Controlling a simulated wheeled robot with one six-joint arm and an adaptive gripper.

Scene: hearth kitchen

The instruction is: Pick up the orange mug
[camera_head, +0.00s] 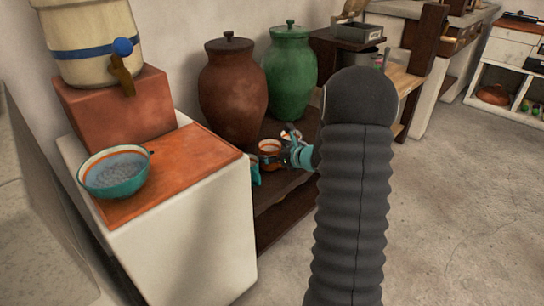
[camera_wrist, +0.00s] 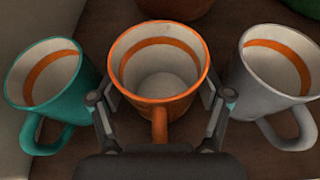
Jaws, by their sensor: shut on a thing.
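The orange mug (camera_wrist: 160,95) stands upright in the middle of the wrist view, white inside with an orange band, its handle toward my gripper. My gripper (camera_wrist: 158,100) has one finger on each side of the mug and is shut on it. In the head view the orange mug (camera_head: 269,148) is small and partly hidden by my gripper (camera_head: 281,155), low over the dark wooden shelf (camera_head: 278,191). I cannot tell whether the mug still touches the shelf.
A teal mug (camera_wrist: 47,75) stands close on the left and a grey mug (camera_wrist: 278,70) close on the right. A brown jar (camera_head: 232,90) and a green jar (camera_head: 290,75) stand behind. A white block with an orange top (camera_head: 190,160) bears a teal bowl (camera_head: 113,176).

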